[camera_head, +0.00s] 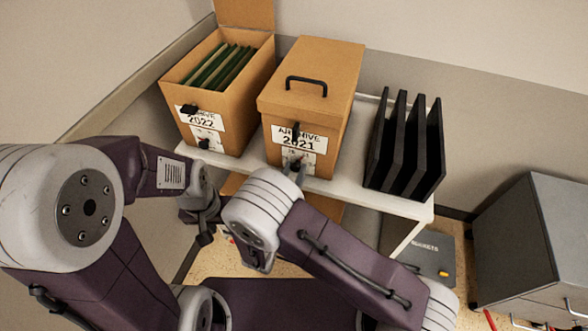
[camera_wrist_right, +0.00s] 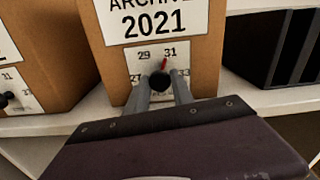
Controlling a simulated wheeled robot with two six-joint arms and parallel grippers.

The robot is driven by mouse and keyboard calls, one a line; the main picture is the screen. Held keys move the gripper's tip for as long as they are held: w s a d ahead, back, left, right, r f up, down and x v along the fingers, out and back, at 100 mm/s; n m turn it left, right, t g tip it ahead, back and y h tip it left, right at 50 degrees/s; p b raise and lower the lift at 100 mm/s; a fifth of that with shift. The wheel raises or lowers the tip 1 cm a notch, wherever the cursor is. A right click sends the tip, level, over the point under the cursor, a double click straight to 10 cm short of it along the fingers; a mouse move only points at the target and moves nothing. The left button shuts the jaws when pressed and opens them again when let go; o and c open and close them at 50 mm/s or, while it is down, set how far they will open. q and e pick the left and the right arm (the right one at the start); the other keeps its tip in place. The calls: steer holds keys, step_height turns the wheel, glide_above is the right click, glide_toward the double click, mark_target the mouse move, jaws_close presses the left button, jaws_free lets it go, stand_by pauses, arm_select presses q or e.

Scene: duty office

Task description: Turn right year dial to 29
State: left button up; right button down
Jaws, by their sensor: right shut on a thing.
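The right year dial is a black knob (camera_wrist_right: 159,82) on a white plate, low on the front of the "ARCHIVE 2021" box (camera_head: 312,95). In the right wrist view its plate shows 27, 29, 31 and 33. The red pointer (camera_wrist_right: 165,63) points up and slightly right, between 29 and 31 and closer to 31. My right gripper (camera_head: 297,169) is shut on the knob, with grey fingers (camera_wrist_right: 160,88) on either side of it. My left gripper (camera_head: 205,233) hangs in front of the shelf, away from both boxes; its jaw opening is unclear.
The open "ARCHIVE 2022" box (camera_head: 173,99) with green folders stands to the left, with its own dial (camera_head: 204,143). Black upright files (camera_head: 408,150) stand to the right on the white shelf (camera_head: 350,190). A grey cabinet (camera_head: 520,240) is at the far right.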

steer(key=n+p, duration=0.2)
steer(key=shift+r+n, duration=0.1)
steer(key=shift+n, duration=0.2)
steer(key=n+p, duration=0.2)
steer(key=shift+n, duration=0.4)
steer(key=n+p, duration=0.1)
steer(key=n, duration=0.2)
steer(key=shift+d+p, duration=0.1)
steer(key=shift+p, duration=0.3)
steer(key=shift+n+p, duration=0.4)
steer(key=shift+n, duration=0.5)
steer(key=shift+f+n, duration=0.2)
steer(key=shift+n, duration=0.1)
steer(key=c, duration=1.1)
jaws_free()
